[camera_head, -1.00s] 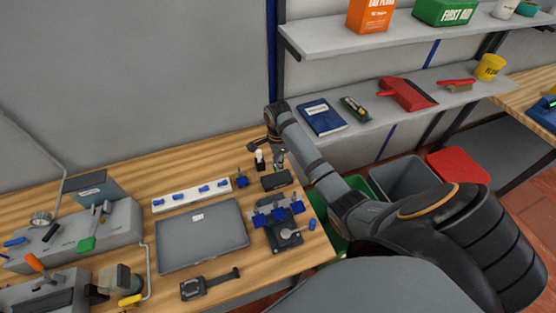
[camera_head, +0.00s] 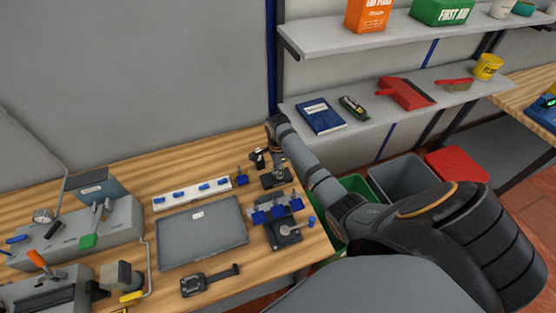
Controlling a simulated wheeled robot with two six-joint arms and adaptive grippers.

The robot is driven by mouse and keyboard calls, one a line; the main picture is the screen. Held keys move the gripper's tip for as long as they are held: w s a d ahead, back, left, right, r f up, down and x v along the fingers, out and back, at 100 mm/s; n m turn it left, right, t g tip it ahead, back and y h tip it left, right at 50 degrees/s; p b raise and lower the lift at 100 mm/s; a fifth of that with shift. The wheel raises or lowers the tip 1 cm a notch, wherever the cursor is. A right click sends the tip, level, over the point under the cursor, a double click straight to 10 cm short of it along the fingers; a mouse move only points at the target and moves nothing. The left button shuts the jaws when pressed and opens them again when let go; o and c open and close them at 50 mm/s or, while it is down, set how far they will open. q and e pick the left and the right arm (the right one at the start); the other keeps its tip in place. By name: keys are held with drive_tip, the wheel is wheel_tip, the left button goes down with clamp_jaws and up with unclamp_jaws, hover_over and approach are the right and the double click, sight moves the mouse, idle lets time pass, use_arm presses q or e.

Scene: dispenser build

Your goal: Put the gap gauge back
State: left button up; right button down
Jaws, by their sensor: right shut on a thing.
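My right gripper (camera_head: 277,166) points down at the back right of the wooden bench. It is shut on a small dark thing, taken to be the gap gauge, which the fingers largely hide. The gripper is right above a dark block-like holder (camera_head: 273,182); I cannot tell whether the held thing touches it. My left gripper is not in view.
A grey tray (camera_head: 203,236) and a white strip with blue parts (camera_head: 192,194) lie left of the gripper. A dark fixture with blue clamps (camera_head: 284,236) stands in front. A black handled tool (camera_head: 208,281) lies near the front edge. Shelves (camera_head: 365,115) stand right.

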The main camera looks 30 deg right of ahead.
drive_tip(key=shift+f, duration=0.15)
idle(0.3)
drive_tip(key=shift+f, duration=0.7)
drive_tip(key=c, duration=1.2)
unclamp_jaws()
drive_tip(key=o, duration=0.4)
drive_tip(key=shift+c, duration=0.2)
drive_tip(key=shift+r, duration=3.5)
